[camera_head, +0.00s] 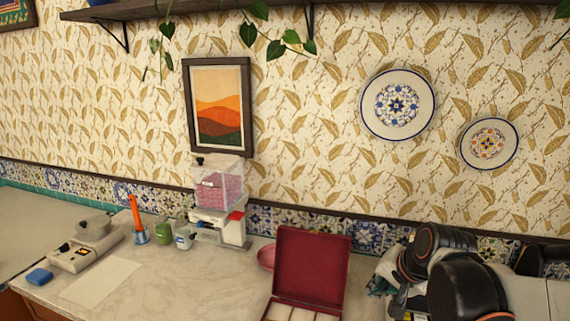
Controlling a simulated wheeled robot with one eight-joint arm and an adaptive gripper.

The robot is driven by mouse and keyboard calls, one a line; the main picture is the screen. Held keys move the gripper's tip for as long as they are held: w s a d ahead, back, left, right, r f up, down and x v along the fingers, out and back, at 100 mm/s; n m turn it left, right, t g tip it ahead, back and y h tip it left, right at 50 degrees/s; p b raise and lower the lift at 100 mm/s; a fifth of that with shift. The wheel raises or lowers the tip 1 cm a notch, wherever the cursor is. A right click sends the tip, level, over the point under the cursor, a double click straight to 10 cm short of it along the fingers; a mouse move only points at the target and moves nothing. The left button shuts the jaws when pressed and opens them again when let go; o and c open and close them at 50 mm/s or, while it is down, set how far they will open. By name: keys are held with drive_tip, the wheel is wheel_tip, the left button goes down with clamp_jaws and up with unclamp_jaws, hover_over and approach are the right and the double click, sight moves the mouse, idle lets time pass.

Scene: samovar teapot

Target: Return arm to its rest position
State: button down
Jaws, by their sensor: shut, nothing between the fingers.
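My arm shows as large black and white rounded links at the lower right, folded close to the camera and over the right part of the counter. My gripper is not seen in this view. No samovar or teapot can be made out. The arm hides whatever stands behind it on the right.
The pale marble counter (190,280) holds an open red box (312,262), a scale (85,252), a blue sponge (39,277), a paper sheet (102,283), a green jar (164,232) and a clear pink-filled dispenser (221,188). A shelf (200,9) with hanging plants is above.

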drive_tip(key=s+a+r+n+h+b, duration=0.1)
drive_tip(key=s+n, duration=0.6)
drive_tip(key=s, duration=1)
drive_tip(key=shift+s+r+n+t+h+b, duration=0.15)
drive_tip(key=shift+r+n+t+h+b, duration=0.15)
drive_tip(key=shift+h+b, duration=0.2)
